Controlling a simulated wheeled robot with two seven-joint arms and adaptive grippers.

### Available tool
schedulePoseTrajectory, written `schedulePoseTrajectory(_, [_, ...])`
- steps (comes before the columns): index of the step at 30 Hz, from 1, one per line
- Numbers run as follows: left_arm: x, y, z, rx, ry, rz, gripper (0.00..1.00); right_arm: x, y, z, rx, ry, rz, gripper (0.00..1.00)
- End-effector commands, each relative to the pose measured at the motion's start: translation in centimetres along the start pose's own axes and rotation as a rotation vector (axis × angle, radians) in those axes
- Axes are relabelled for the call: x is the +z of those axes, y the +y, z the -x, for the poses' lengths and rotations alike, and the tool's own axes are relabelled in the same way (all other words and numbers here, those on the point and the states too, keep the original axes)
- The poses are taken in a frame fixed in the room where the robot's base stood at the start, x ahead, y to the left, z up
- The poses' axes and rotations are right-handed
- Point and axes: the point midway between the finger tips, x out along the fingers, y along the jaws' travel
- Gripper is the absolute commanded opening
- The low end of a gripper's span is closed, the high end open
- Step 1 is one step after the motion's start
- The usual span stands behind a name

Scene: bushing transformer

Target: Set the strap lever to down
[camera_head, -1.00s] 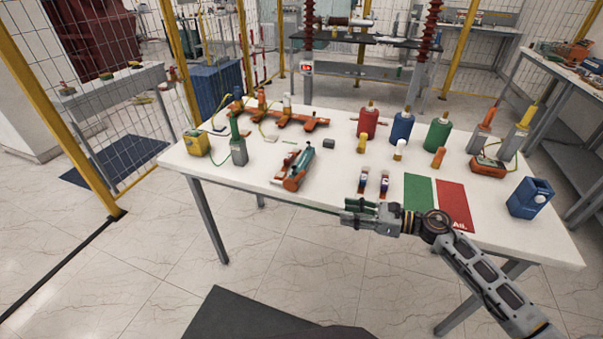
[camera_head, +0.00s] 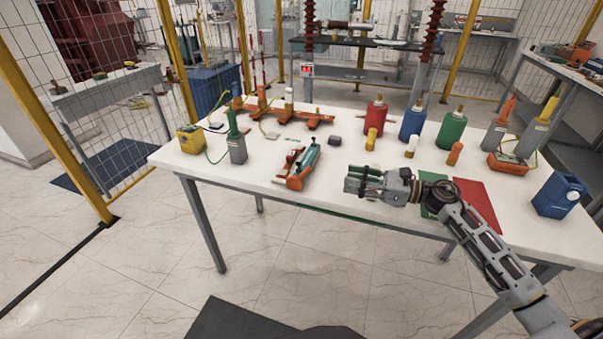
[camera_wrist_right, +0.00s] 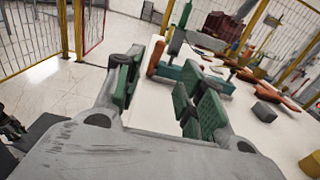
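My right gripper (camera_head: 352,180) is over the front part of the white table, with its fingers pointing left. In the right wrist view the gripper (camera_wrist_right: 160,95) has its green-padded fingers apart with nothing between them. An orange device with a teal cylinder (camera_head: 303,163) lies on the table, left of the fingertips and apart from them. It may bear the strap lever, but I cannot make out a lever or its position. Two small upright orange-and-dark pieces seen earlier near the front edge are now hidden by my right gripper. My left gripper is not in view.
The white table (camera_head: 260,185) holds red (camera_head: 375,119), blue (camera_head: 412,123) and green (camera_head: 451,130) bottles behind my gripper. A red mat (camera_head: 477,200) lies beside my right forearm. A blue canister (camera_head: 559,195) stands at the right.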

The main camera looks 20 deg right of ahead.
Motion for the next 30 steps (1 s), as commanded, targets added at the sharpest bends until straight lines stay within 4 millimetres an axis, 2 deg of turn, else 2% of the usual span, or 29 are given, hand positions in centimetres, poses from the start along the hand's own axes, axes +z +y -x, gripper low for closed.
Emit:
schedulePoseTrajectory(17, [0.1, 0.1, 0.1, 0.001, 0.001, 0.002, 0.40, 0.1, 0.0, -0.5, 0.000, -0.002, -0.001, 0.39])
schedulePoseTrajectory(30, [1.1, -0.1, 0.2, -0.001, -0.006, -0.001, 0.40, 0.2, 0.0, -3.9, 0.001, -0.003, -0.001, 0.39])
